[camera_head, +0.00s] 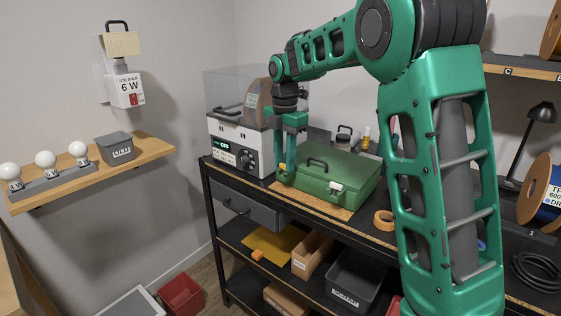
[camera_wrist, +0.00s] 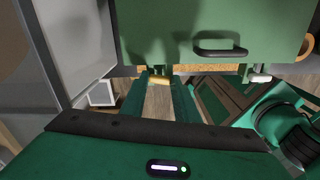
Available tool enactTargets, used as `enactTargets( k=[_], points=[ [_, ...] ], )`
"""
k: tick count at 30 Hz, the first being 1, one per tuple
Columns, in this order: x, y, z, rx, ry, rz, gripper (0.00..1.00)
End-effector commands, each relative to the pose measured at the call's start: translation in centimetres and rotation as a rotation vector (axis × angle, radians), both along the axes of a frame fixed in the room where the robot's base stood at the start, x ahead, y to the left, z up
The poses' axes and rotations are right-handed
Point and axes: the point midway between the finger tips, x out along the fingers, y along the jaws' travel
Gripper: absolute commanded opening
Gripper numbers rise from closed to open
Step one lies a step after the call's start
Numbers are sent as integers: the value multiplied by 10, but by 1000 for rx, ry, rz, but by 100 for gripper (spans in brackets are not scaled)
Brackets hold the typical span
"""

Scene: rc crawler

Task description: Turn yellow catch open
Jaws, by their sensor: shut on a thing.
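A green case (camera_head: 330,178) with a dark handle lies closed on the workbench. Its yellow catch (camera_head: 282,167) is at the left of the front edge, and a white catch (camera_head: 337,187) is at the right. My gripper (camera_head: 284,165) points down at the left front of the case, its fingers closed around the yellow catch. In the wrist view the fingertips (camera_wrist: 160,76) meet the case's front edge, and the white catch (camera_wrist: 260,77) shows to their right. The fingers hide most of the yellow catch, so its angle is hard to tell.
A white machine (camera_head: 240,147) with a clear cover stands close left of my gripper. A tape roll (camera_head: 384,220) lies right of the case on the workbench (camera_head: 300,208). A drawer and shelves with boxes are below. The space in front of the bench is open.

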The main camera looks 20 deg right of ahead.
Motion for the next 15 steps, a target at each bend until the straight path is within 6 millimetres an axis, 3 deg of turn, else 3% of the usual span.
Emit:
enactTargets(
  k=[7,15],
  points=[
    [0,0,0,0,0,-193,6],
    [0,0,0,0,0,-225,6]
  ],
)
